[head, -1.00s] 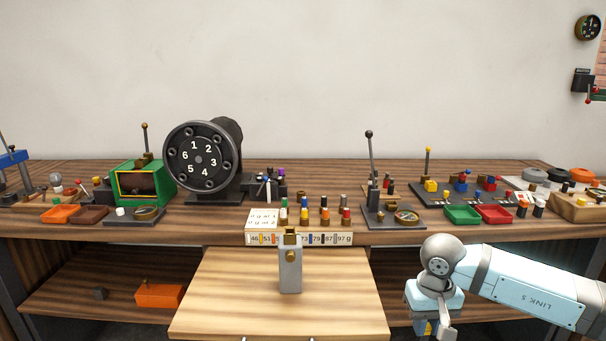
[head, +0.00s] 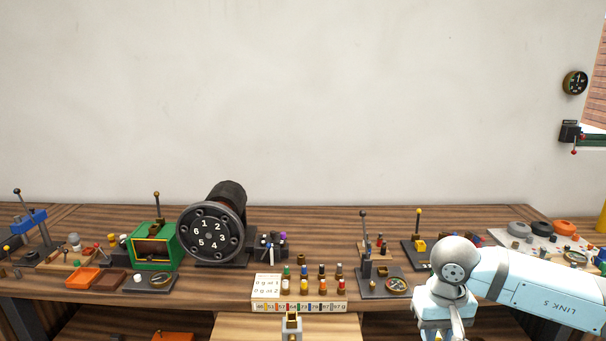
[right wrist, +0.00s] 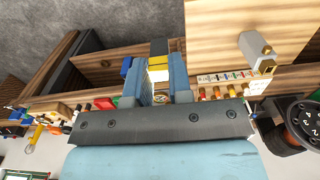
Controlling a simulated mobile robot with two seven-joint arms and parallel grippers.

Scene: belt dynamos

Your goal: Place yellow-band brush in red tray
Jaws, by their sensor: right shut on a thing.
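My right gripper (right wrist: 158,72) is shut on the yellow-band brush (right wrist: 158,62), which shows a yellow band and a dark end between the blue fingers in the right wrist view. My left gripper is not in view.
Several brushes stand on a numbered rack (head: 300,306) at the bench's front. A grey gauge base (head: 375,290) with a lever stands right of it. The black dynamo (head: 212,230), green box (head: 153,248) and orange tray (head: 84,279) are to the left.

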